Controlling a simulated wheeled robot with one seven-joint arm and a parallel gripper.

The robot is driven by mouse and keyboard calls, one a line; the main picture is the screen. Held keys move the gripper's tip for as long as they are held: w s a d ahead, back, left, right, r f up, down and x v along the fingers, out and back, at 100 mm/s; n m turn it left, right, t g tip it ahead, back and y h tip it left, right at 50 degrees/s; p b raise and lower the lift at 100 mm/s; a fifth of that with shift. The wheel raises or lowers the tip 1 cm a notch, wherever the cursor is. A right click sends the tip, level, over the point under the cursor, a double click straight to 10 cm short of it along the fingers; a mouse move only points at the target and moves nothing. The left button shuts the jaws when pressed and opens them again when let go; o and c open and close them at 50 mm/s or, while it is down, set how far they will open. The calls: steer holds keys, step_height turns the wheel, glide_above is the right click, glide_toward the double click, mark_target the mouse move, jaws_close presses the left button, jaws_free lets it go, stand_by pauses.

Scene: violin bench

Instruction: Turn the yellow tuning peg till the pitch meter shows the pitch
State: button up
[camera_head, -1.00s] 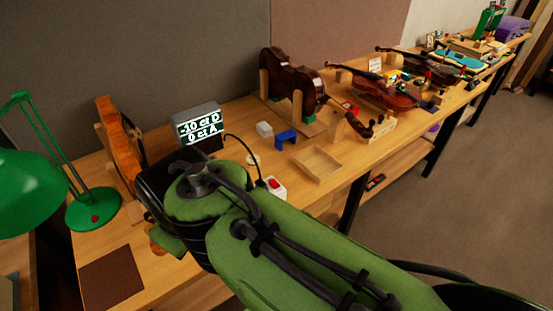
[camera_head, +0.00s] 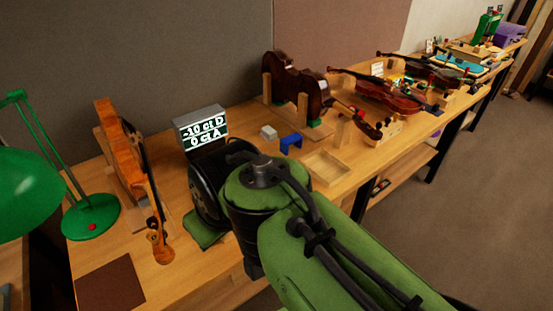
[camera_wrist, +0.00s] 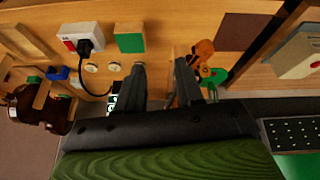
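An orange-brown violin (camera_head: 122,158) stands in a wooden holder at the left of the bench. Its scroll and pegbox (camera_head: 161,248) point toward the front edge, with dark pegs; I cannot make out a yellow peg. The scroll also shows in the wrist view (camera_wrist: 204,48), right of my fingers. The grey pitch meter (camera_head: 200,127) reads "-10 ct D" and "0 ct A". My gripper (camera_wrist: 162,82) is open, its two dark fingers apart with no object visible between them. In the head view my arm hides the fingers; it stands right of the scroll.
A green lamp (camera_head: 91,214) stands left of the violin, near a brown mat (camera_head: 110,286). A red-switch box (camera_wrist: 82,38) shows in the wrist view.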

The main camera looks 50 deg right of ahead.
steer(key=w+d+f+g, duration=0.1)
steer(key=w+d, duration=0.2)
steer(key=d, duration=0.8)
steer(key=w+d+f+m, duration=0.1)
steer(key=w+d+f, duration=0.1)
steer(key=d, duration=0.9)
steer(key=shift+w+d+f+g, duration=0.3)
steer(key=shift+w+d+g, duration=0.1)
steer(key=shift+w, duration=0.4)
steer(key=shift+o, duration=1.3)
